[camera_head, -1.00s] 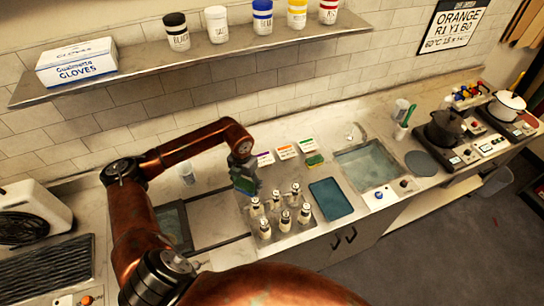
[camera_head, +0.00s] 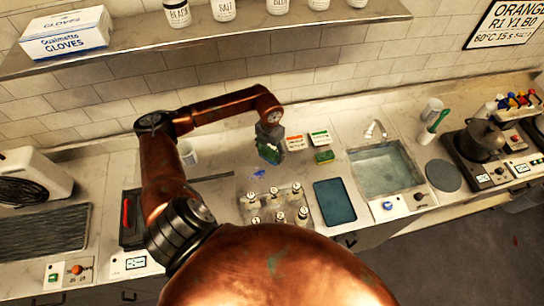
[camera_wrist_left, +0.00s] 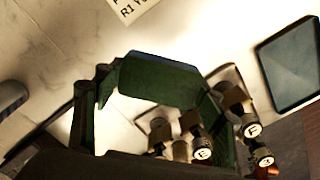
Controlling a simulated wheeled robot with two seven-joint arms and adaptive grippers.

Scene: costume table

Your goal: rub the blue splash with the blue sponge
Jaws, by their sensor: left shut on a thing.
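My left gripper (camera_head: 268,135) is shut on the blue sponge (camera_head: 270,153), which looks mostly dark green in the head view. In the left wrist view the held sponge (camera_wrist_left: 160,82) shows a broad green face with a thin blue edge between the fingers. The blue splash (camera_head: 258,173) is a small blue mark on the counter, just below and left of the sponge in the head view, with a gap between them in the picture. I cannot tell the sponge's height over the counter. My right gripper is not in view.
A metal tray with several bottles (camera_head: 278,205) stands in front of the splash. A teal tray (camera_head: 335,203), a green sponge (camera_head: 324,156), cards (camera_head: 296,143) and a sink (camera_head: 386,170) lie to the right. A cup (camera_head: 187,152) stands to the left.

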